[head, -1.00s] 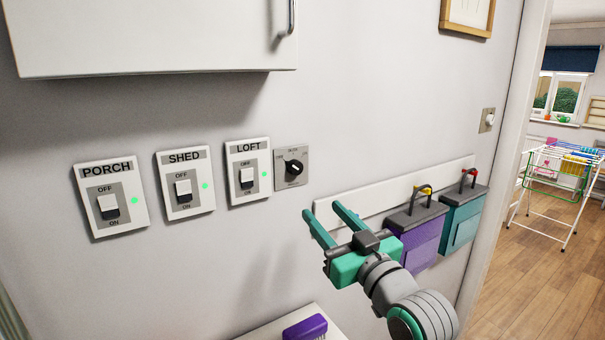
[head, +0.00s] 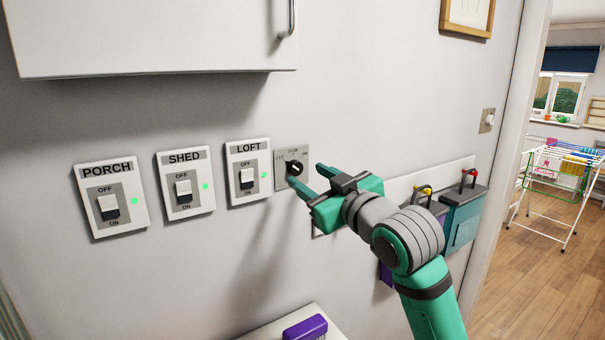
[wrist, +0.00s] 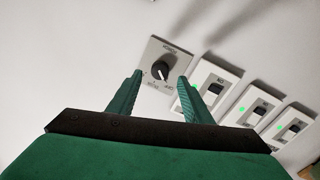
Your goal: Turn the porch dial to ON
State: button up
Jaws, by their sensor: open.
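The PORCH panel (head: 109,207) at the left carries a white rocker switch marked OFF above and ON below, with a lit green light. My gripper (head: 307,175) is open and empty, its fingertips close in front of the dial plate. In the wrist view, the dial (wrist: 163,69) shows between and just beyond the two fingers (wrist: 158,79). I cannot tell whether they touch it.
The SHED switch (head: 184,190) and LOFT switch (head: 248,178) sit between PORCH and the dial, both with green lights. A white cabinet (head: 150,40) overhangs above. A rail (head: 404,186) with hanging boxes is at the right. A purple brush (head: 306,328) lies on a ledge below.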

aim_at(297, 170)
jog(key=shift+x, duration=2)
jog(key=c, duration=1.1)
